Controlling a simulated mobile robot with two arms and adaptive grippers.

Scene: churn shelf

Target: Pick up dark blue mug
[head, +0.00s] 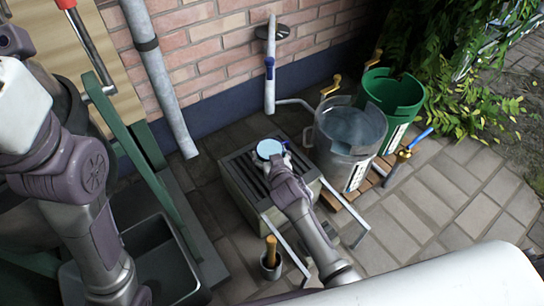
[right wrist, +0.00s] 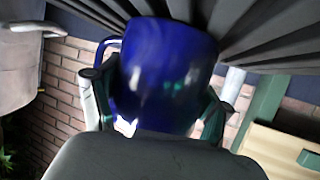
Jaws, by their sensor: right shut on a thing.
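The dark blue mug (right wrist: 165,70) fills the middle of the right wrist view, between the two fingers of my right gripper (right wrist: 160,95). The fingers press on its sides and its handle shows at the left. In the head view the mug (head: 270,148) shows mostly as a pale blue round opening, over the slatted top of a low stand (head: 232,197). My right gripper (head: 275,162) is shut on it from the near side. I cannot tell whether the mug touches the slats. My left arm shows at the left, but its gripper is not in view.
A clear bucket (head: 345,135) and a green bucket (head: 393,98) stand right of the stand. A small pot with a wooden handle (head: 270,262) is in front. A dark sink basin (head: 160,262) lies left. A brick wall (head: 215,45) and pipes stand behind.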

